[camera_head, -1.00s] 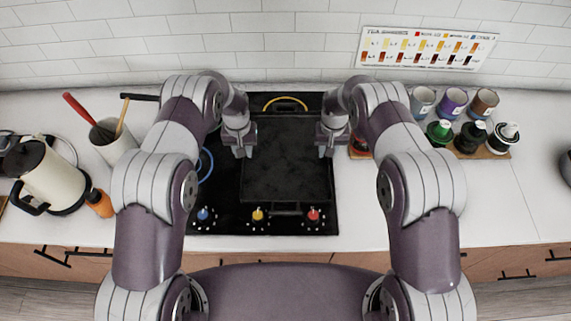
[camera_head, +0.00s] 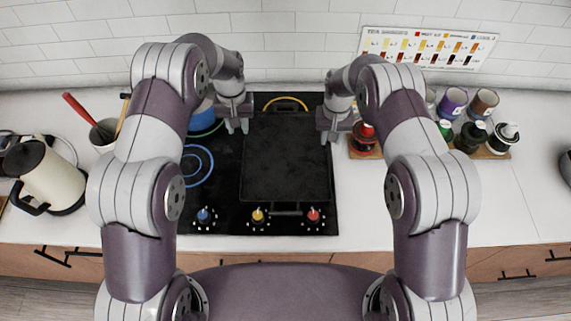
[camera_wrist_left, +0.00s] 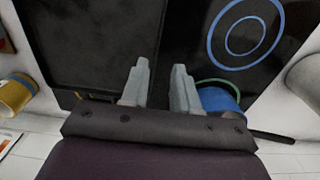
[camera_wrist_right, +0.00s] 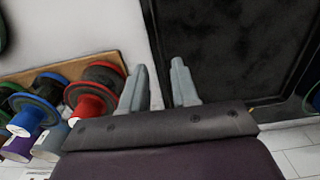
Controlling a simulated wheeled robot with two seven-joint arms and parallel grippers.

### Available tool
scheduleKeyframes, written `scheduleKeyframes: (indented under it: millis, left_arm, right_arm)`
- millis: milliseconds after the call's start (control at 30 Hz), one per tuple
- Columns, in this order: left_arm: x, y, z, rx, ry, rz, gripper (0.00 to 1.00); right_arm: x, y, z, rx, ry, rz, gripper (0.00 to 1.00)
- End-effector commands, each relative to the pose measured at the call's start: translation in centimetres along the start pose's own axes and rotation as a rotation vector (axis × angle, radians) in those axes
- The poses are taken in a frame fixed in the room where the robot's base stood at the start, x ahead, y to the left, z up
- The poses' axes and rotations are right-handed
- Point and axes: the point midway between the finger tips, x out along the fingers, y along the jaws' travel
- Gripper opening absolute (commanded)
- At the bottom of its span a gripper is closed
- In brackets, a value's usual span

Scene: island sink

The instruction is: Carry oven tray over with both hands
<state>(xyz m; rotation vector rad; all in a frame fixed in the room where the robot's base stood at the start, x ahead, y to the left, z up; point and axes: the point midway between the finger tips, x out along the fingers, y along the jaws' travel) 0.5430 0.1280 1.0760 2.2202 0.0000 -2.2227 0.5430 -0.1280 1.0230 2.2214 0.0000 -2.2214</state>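The oven tray (camera_head: 286,165) is a dark rectangular tray lying on the black hob, with a bar at its front side. It also shows in the left wrist view (camera_wrist_left: 95,40) and the right wrist view (camera_wrist_right: 225,45). My left gripper (camera_head: 238,127) is open at the tray's back left edge, and my right gripper (camera_head: 327,138) is open at its back right edge. In each wrist view the two fingers are apart, with the tray's edge line running toward the gap between them. I cannot tell whether the fingers touch the tray.
The black hob (camera_head: 215,215) has coloured rings and front knobs. A blue pot (camera_head: 203,118) stands by my left arm. At left are a kettle (camera_head: 50,178) and a utensil holder (camera_head: 103,133). At right, coloured bottles and cups stand on a wooden board (camera_head: 490,154).

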Motion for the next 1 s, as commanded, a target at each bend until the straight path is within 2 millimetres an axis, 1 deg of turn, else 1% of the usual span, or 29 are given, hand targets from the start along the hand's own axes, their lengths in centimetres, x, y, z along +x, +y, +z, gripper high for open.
scheduleKeyframes:
  millis: [33,100,200,300,800,867,900,933,967,1000]
  left_arm:
    - [0.0,0.0,0.0,0.0,0.0,0.0,0.29]
    - [0.0,0.0,0.0,0.0,0.0,0.0,0.29]
    - [0.0,0.0,0.0,0.0,0.0,0.0,0.29]
    - [0.0,0.0,0.0,0.0,0.0,0.0,0.29]
    - [0.0,0.0,0.0,0.0,0.0,0.0,0.29]
    - [0.0,0.0,-0.2,0.01,0.012,0.001,0.29]
    - [0.6,0.0,0.2,0.02,0.012,0.002,0.29]
    - [1.3,-0.1,1.1,0.027,-0.005,0.0,0.29]
    - [1.6,-0.3,2.2,0.035,-0.019,-0.002,0.29]
    - [1.7,-0.5,3.9,0.046,-0.033,-0.003,0.29]
  right_arm:
    - [-1.3,0.0,-0.1,0.0,0.004,-0.001,0.29]
    - [-2.8,0.0,0.0,0.0,0.003,0.0,0.29]
    - [-4.4,0.0,0.0,0.0,0.001,0.0,0.29]
    - [-5.2,0.0,0.1,0.0,0.0,0.0,0.29]
    - [-5.4,0.0,0.0,0.0,0.0,0.0,0.29]
    - [-5.4,0.0,-0.2,-0.01,0.013,-0.002,0.29]
    - [-4.7,0.0,0.2,-0.021,0.013,-0.002,0.29]
    - [-4.1,0.1,1.1,-0.027,-0.004,0.0,0.29]
    - [-3.8,0.3,2.2,-0.035,-0.017,0.001,0.29]
    - [-3.7,0.5,3.8,-0.046,-0.03,0.002,0.29]
